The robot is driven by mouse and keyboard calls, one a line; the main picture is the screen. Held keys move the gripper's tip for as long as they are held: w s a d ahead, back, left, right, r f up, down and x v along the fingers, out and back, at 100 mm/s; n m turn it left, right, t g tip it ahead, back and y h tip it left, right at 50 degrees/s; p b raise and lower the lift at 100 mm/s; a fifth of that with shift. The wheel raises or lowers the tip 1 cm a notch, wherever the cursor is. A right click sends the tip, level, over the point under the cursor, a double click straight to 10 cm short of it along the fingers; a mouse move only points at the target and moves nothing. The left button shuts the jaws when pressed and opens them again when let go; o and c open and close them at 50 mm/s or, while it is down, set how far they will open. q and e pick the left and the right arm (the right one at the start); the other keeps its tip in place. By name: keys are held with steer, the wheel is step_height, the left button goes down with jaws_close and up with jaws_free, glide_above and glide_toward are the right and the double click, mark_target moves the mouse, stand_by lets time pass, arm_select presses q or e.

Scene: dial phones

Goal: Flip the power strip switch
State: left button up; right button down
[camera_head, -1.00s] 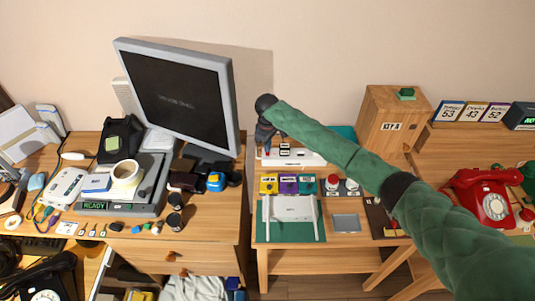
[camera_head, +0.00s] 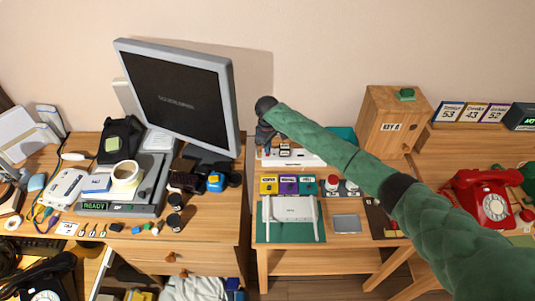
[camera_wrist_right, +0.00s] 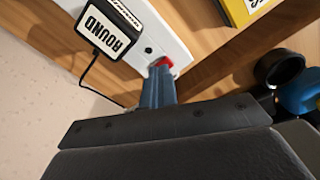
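The white power strip (camera_head: 312,160) lies near the back of the middle table, with black-and-white plugs (camera_head: 284,150) on it. In the right wrist view, the strip (camera_wrist_right: 172,40) runs diagonally, and its red switch (camera_wrist_right: 163,62) is at the near end. My right gripper (camera_head: 262,147) is over the strip's left end. In the wrist view its blue-grey fingers (camera_wrist_right: 158,76) are together, with nothing seen between them. Their tips are at the red switch and partly cover it; I cannot tell whether they press it. My left gripper is not in view.
The monitor (camera_head: 180,95) stands to the left. Coloured boxes (camera_head: 289,185) and a white router (camera_head: 290,209) are in front of the strip. A wooden box (camera_head: 388,122) stands to the right.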

steer(key=shift+r+p, duration=2.7)
steer(key=shift+r, duration=0.7)
